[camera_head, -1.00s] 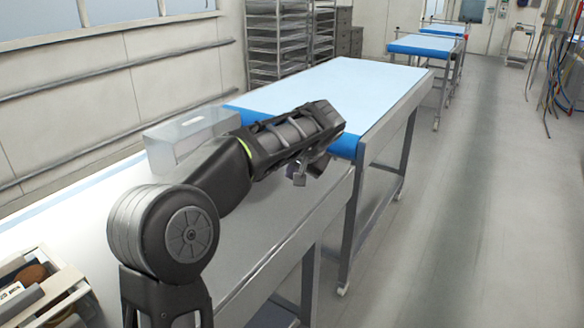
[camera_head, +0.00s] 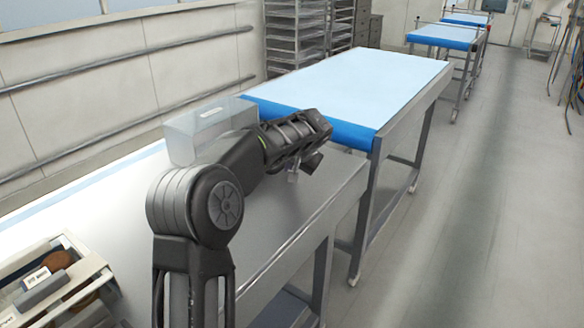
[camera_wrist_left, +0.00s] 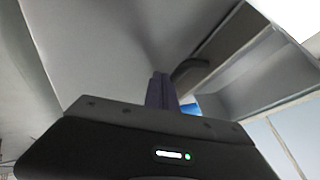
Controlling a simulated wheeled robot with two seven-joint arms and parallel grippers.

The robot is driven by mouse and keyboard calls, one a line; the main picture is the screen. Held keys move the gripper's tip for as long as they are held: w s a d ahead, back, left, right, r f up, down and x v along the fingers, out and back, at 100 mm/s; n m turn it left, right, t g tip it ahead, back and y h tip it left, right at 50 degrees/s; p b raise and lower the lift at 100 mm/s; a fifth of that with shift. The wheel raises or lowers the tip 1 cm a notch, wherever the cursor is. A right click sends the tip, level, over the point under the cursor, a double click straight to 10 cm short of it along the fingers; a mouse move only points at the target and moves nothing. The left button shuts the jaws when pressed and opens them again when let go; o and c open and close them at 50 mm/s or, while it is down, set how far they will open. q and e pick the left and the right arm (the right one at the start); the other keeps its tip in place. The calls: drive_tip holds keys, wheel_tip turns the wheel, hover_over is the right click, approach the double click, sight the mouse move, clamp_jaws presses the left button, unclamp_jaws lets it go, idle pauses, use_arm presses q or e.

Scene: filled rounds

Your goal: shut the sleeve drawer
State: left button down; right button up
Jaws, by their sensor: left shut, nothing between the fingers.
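A pale grey, partly see-through box with a small label (camera_head: 207,130), which looks like the sleeve, stands on the bench near its back edge. My arm covers its lower right part, so I cannot tell how far any drawer stands out. My left gripper (camera_head: 305,170) is to the right of the box, pointing down over the bench, shut and empty. In the left wrist view the shut fingers (camera_wrist_left: 160,92) show against grey surfaces. A dark curved piece (camera_wrist_left: 190,68) shows beside them there; I cannot tell what it is. My right gripper is not in view.
A tray with brown rounds and a label (camera_head: 95,268) stands at the lower left of the bench. A blue-topped table (camera_head: 350,85) adjoins the bench's far end. The bench surface right of my arm (camera_head: 270,235) is clear. The floor aisle at right is free.

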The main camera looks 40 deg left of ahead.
use_arm(q)
drive_tip(key=a+p, duration=0.3)
drive_tip(key=a, duration=0.4)
drive_tip(key=a+p, duration=0.3)
drive_tip(key=a, duration=0.5)
drive_tip(key=shift+s+r+p, duration=0.2)
drive_tip(key=shift+p, duration=0.15)
drive_tip(key=shift+a+f, duration=0.1)
drive_tip(key=shift+a, duration=0.35)
